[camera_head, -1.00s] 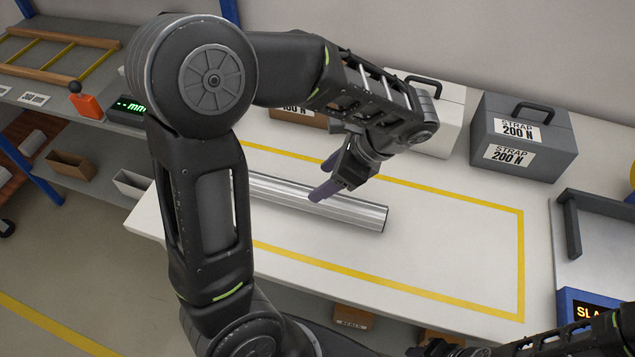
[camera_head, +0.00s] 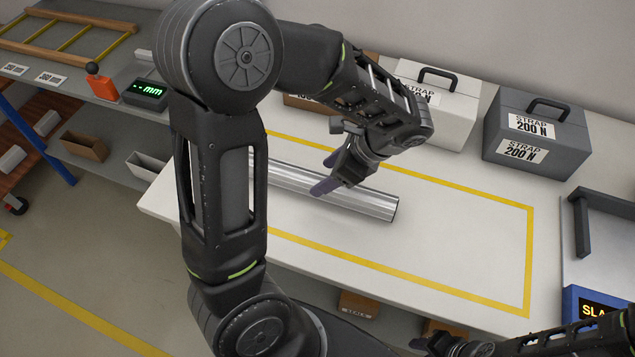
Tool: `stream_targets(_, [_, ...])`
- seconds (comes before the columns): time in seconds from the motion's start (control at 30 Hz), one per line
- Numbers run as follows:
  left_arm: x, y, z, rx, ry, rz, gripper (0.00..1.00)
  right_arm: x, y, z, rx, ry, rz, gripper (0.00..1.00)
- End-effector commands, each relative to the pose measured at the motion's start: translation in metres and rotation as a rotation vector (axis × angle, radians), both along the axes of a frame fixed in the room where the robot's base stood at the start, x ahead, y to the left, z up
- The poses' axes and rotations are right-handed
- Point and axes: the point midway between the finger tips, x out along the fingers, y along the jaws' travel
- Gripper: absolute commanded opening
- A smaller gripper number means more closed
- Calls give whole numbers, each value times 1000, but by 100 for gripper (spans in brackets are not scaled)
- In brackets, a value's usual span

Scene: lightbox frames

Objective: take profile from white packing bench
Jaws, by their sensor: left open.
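The profile (camera_head: 365,199) is a long silver metal bar lying on the white packing bench (camera_head: 450,220), inside a yellow outlined area. My left arm hides part of its left side. My left gripper (camera_head: 326,174) is open above the profile, its fingers overlapping the bar in the picture. I cannot tell whether the fingers touch it. My right arm shows at the bottom right corner, and its gripper (camera_head: 425,345) is only partly in view, dark and low at the frame's edge.
A grey box labelled STRAP 200 N (camera_head: 535,135) and a white box with a handle (camera_head: 440,100) stand along the bench's back. A dark-framed device (camera_head: 600,225) stands at the right. A shelf with a green display (camera_head: 146,91) is at the left. The bench's right middle is clear.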

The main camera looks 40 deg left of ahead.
Motion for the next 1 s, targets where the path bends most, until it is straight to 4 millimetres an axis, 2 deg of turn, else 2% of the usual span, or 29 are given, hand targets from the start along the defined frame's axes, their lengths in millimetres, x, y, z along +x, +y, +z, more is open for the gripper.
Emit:
stream_targets(0.2, [-6, 17, -26, 1, 4, 2, 62, -1, 0, 7, -2, 3, -1, 36])
stream_targets(0.3, [-7, 20, -32, 0, 1, 3, 62, -1, 0, 7, -3, 3, -1, 36])
stream_targets(0.9, [-6, 20, -33, 0, 0, 2, 62, -1, 0, 7, -2, 3, -1, 36])
stream_targets(1.0, [-6, 20, -33, 0, 0, 2, 54, -1, 0, 7, -2, 3, -1, 36])
